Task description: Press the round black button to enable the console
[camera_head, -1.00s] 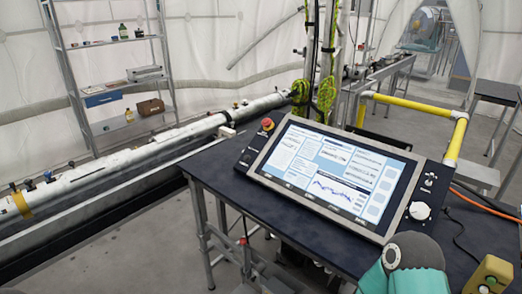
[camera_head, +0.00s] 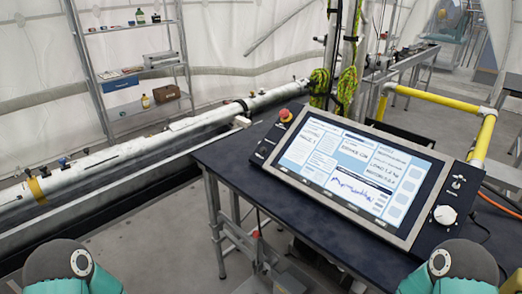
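The console (camera_head: 355,172) is a tilted panel with a lit screen showing text boxes and a blue graph. It stands on a dark table. Its left strip carries a red knob (camera_head: 286,115) at the top and small dark controls below; I cannot clearly tell which one is the round black button. Its right strip carries a small switch (camera_head: 457,183) and a white round knob (camera_head: 445,214). Parts of both my arms show at the bottom corners, apart from the console. Neither gripper is in view.
The dark table top (camera_head: 228,152) is bare left of the console. A long white pipe (camera_head: 130,153) runs along the left. A yellow rail (camera_head: 482,138) stands behind the console at right. An orange cable (camera_head: 500,203) lies at the right. A metal shelf (camera_head: 140,105) stands behind.

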